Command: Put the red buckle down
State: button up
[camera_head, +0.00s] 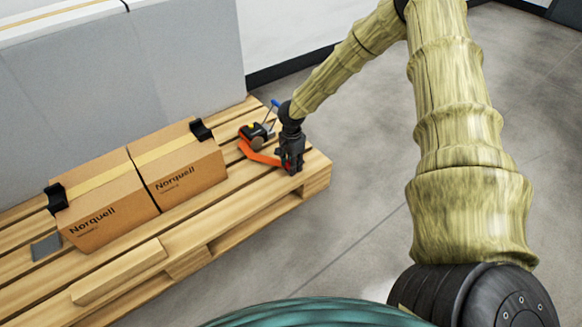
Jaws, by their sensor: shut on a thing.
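My gripper (291,165) points down over the right end of the wooden pallet (205,205), low near its boards. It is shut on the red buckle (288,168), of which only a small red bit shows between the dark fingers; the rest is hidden. I cannot tell whether the buckle touches the boards.
Just left of my gripper lies an orange bent piece (258,155) beside a dark tool with a blue handle (256,132). Two Norquell cartons (175,165) with black corner pieces stand on the pallet. A grey plate (46,247) lies at the left. Grey blocks stand behind.

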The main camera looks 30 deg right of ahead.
jog(key=shift+s+f, duration=0.1)
jog(key=shift+f, duration=0.25)
dwell(0.3)
jog(key=o, duration=1)
jog(key=shift+f, duration=0.2)
jog(key=shift+o, duration=0.2)
jog(key=shift+f, duration=0.1)
jog(key=shift+s, duration=0.1)
